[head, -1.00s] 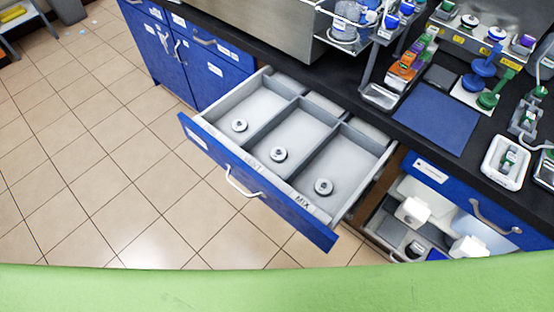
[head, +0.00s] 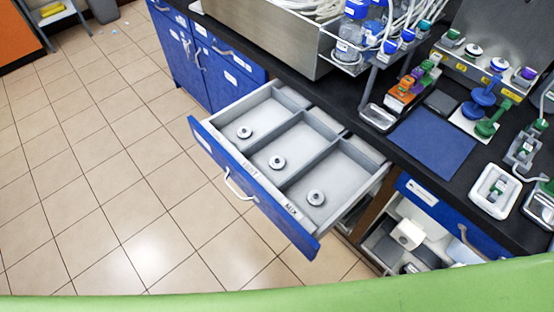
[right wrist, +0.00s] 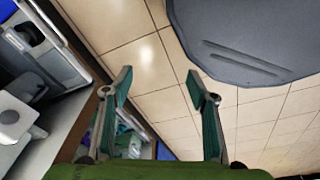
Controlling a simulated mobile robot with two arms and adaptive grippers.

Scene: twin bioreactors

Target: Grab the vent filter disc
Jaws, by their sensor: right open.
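Three small pale discs with dark centres lie in an open drawer in the head view, one per compartment: a left disc (head: 244,132), a middle disc (head: 277,162) and a right disc (head: 316,197). The label by the middle compartment seems to read VENT, and the one by the right compartment reads MIX. The discs look alike at this size. My right gripper (right wrist: 158,75) is open and empty in the right wrist view, with floor tiles beyond its fingers. No disc shows in that view. My left gripper is in neither view.
The blue-fronted drawer (head: 250,188) juts out from under the dark counter (head: 360,128). A lower open space at right holds white items (head: 408,234). A blue mat (head: 432,145), bottles (head: 350,30) and clamps stand on the counter.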

